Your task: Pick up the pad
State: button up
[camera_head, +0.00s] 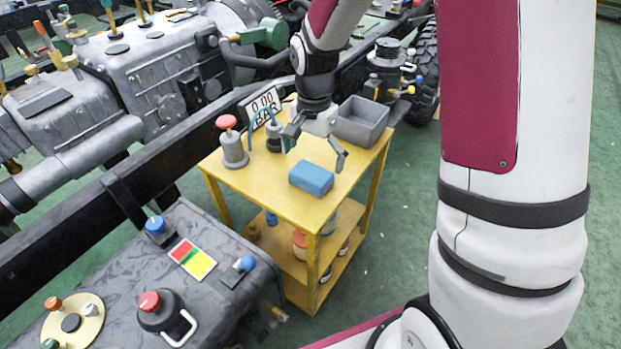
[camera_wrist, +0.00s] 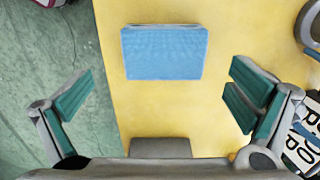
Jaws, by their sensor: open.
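The pad is a blue rectangular block (camera_head: 311,179) lying flat on the top of a yellow cart (camera_head: 241,184), near its front edge. In the wrist view the pad (camera_wrist: 164,52) lies ahead of and between the spread fingers, on the yellow surface. My gripper (camera_head: 316,148) is open and empty above the cart top, just behind the pad in the head view. It also shows in the wrist view (camera_wrist: 160,95), with both fingers wide apart and not touching the pad. No part of the pad appears hidden.
A grey open bin (camera_head: 362,122) stands right of my gripper on the cart. A grey canister with a red knob (camera_head: 233,147) and a "0.00 BAR" sign (camera_head: 263,107) stand to the left and back. A dark bench (camera_head: 215,262) with controls is at front left.

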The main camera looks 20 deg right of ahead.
aim_at(311, 172)
jog(key=shift+w+a+f+b, duration=0.1)
jog(key=shift+f+b, duration=0.3)
jog(key=shift+f, duration=1.1)
jog(key=shift+w+a+f+b, duration=0.1)
jog(key=shift+f+b, duration=0.3)
jog(key=shift+f, duration=1.05)
jog(key=shift+c, duration=0.6)
jog(key=c, duration=1)
